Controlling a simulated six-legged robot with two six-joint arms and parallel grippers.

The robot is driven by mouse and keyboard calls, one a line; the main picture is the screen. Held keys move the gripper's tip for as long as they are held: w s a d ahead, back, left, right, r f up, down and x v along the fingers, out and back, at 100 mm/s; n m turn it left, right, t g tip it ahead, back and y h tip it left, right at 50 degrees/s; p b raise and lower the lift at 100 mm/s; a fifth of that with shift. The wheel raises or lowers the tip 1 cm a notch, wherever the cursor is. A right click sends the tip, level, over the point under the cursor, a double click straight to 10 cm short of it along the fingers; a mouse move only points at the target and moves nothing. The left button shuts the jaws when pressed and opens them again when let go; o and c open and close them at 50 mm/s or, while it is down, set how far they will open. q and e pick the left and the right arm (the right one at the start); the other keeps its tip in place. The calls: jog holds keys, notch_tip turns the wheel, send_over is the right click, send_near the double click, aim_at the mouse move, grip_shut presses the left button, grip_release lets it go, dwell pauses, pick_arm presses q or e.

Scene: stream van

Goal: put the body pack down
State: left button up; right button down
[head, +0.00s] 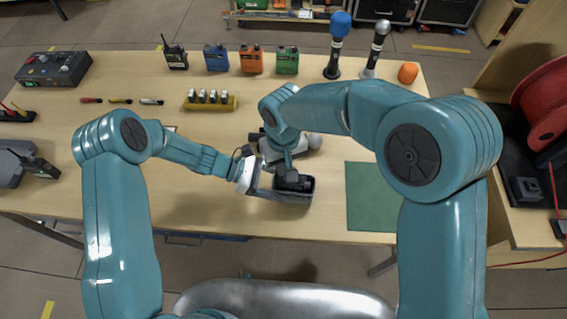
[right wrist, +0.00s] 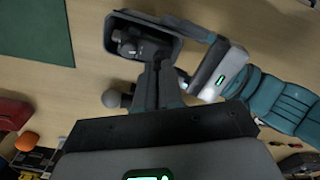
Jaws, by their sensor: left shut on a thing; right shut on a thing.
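A dark grey open bin (head: 298,198) is in front of me near the table's front edge. My left gripper (head: 258,187) is shut on its left side; in the right wrist view the bin's rim (right wrist: 113,28) shows too. My right gripper (head: 288,172) points down into the bin and is shut on a small dark thing (right wrist: 128,42), partly hidden by the fingers. It may be the body pack, but I cannot tell for certain, nor whether it touches the bin's floor. Blue (head: 216,58), orange (head: 251,60) and green (head: 287,60) packs stand at the back of the table.
A green mat (head: 370,205) lies bare to the right of the bin. A grey ball-headed thing (head: 314,141) lies behind my right gripper. A yellow block with several pale pieces (head: 210,106) and two upright microphones (head: 336,45) stand farther back.

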jog(key=c, duration=1.3)
grip_release()
jog(key=shift+f, duration=0.15)
notch_tip(320, 180, up, 12)
jog(key=shift+r, duration=0.25)
pick_arm(q)
jog(key=o, duration=1.1)
